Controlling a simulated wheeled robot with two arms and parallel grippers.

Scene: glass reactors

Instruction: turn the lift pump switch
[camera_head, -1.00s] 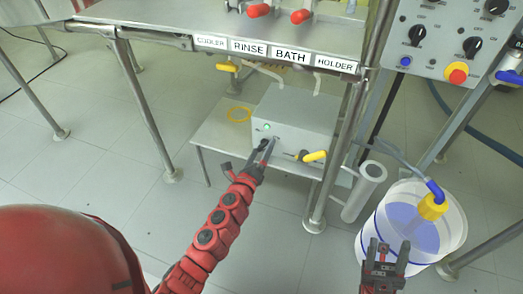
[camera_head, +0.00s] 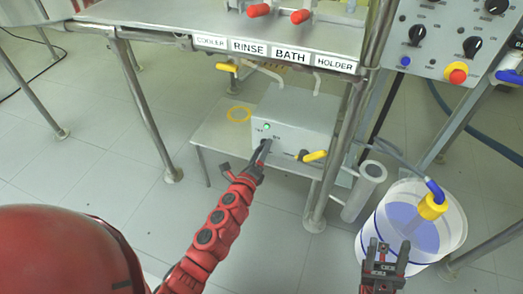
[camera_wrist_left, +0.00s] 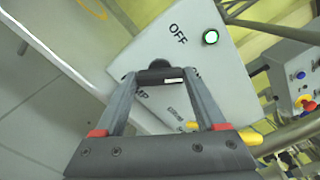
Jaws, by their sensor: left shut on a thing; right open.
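The lift pump box (camera_head: 299,117) is a light grey box on a low shelf under the bench. Its front carries a lit green lamp (camera_head: 267,127). In the left wrist view the panel (camera_wrist_left: 190,65) shows the word OFF, the lit lamp (camera_wrist_left: 210,37) and a dark switch knob (camera_wrist_left: 160,76) with a white mark. My left gripper (camera_head: 266,146) is at the panel; in the left wrist view its fingers (camera_wrist_left: 161,80) are shut on the knob, which they partly hide. My right gripper (camera_head: 391,248) is open and empty, in front of the bucket.
A yellow-handled valve (camera_head: 315,156) sticks out just right of the left gripper. A bench leg (camera_head: 333,150) and a grey cylinder (camera_head: 364,190) stand further right. A white bucket (camera_head: 450,222) of bluish liquid is at lower right. The control panel (camera_head: 440,40) is at upper right.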

